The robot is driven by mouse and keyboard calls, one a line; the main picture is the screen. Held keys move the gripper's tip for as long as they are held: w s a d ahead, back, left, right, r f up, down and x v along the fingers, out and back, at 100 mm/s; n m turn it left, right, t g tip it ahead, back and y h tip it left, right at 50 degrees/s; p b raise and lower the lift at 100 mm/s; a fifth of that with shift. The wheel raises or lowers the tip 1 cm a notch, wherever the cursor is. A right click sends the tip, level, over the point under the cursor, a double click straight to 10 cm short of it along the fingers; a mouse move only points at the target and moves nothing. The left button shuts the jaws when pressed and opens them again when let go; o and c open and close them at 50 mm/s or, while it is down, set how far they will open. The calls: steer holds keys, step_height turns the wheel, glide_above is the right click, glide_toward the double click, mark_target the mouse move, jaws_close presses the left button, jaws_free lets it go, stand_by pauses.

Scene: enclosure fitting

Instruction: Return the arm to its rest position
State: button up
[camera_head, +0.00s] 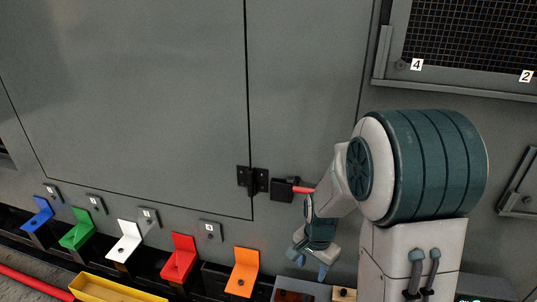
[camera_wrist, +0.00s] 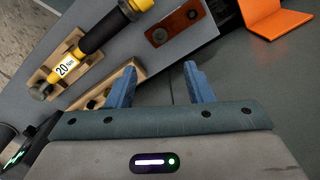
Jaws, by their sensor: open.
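My arm rises at the right of the head view, bent, with its lower end hanging down in front of the grey enclosure. My gripper (camera_head: 310,262) is above the right end of the row of coloured brackets. In the wrist view my gripper (camera_wrist: 158,84) shows two blue fingers spread apart with nothing between them. Beyond the fingers lie a grey surface (camera_wrist: 205,60) and a reddish-brown block (camera_wrist: 178,24) with metal discs. The gripper touches none of these that I can see.
An orange bracket (camera_head: 243,272) stands left of my gripper, with red (camera_head: 180,258), white (camera_head: 124,242), green (camera_head: 78,230) and blue (camera_head: 38,216) ones further left. A yellow tray (camera_head: 112,291) lies below. A yellow-and-black tool (camera_wrist: 95,32) marked 20 rests on wooden holders.

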steer(key=s+r+n+t+p, duration=0.1)
steer(key=s+r+n+p, duration=0.2)
steer(key=r+p, duration=0.3)
steer(key=s+r+n+p, duration=0.3)
steer(key=s+r+p, duration=0.2)
steer(key=r, duration=1.1)
steer(key=s+r+n+t+p, duration=0.1)
steer(key=s+r+n+p, duration=0.2)
steer(key=r, duration=0.8)
steer(key=s+p, duration=0.2)
steer(key=p, duration=0.1)
steer(key=shift+s+t+p, duration=0.25)
steer(key=shift+t+p, duration=0.05)
